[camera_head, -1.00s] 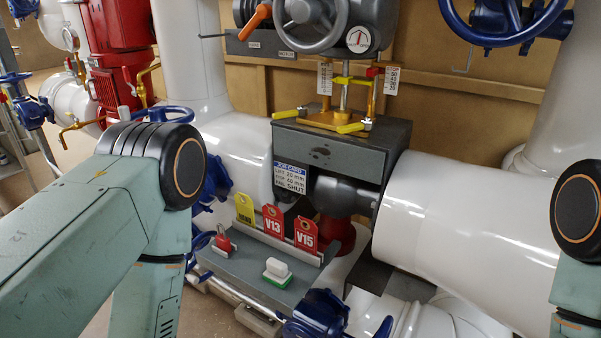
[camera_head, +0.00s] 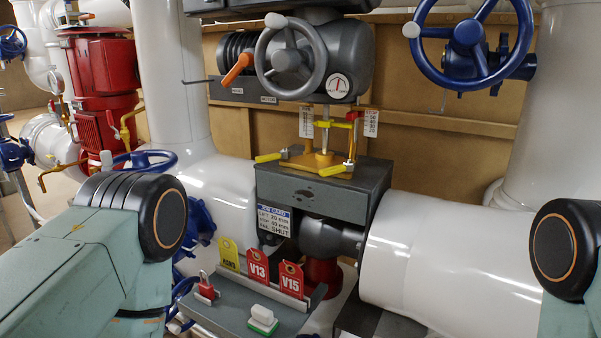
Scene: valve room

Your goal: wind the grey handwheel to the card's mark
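The grey handwheel (camera_head: 290,57) is on the front of a dark grey actuator at the upper middle, with a pale knob on its rim at the top. An orange lever (camera_head: 237,69) sticks out to its left and a round dial (camera_head: 338,86) sits at its lower right. The job card (camera_head: 274,219) is on the front of the grey box below; it reads LIFT 20 mm, a second line with 60 mm, and FAIL SHUT. White scales (camera_head: 371,123) flank the yellow stem pointer (camera_head: 337,124). My arms show at both sides, but neither gripper is in the picture.
A blue handwheel (camera_head: 472,46) is at the upper right. A grey tray (camera_head: 227,315) below holds a yellow tag (camera_head: 229,254), red tags V13 (camera_head: 258,266) and V15 (camera_head: 291,280), a red padlock (camera_head: 206,287) and a white-and-green block (camera_head: 263,318). White pipes (camera_head: 440,255) flank the grey box.

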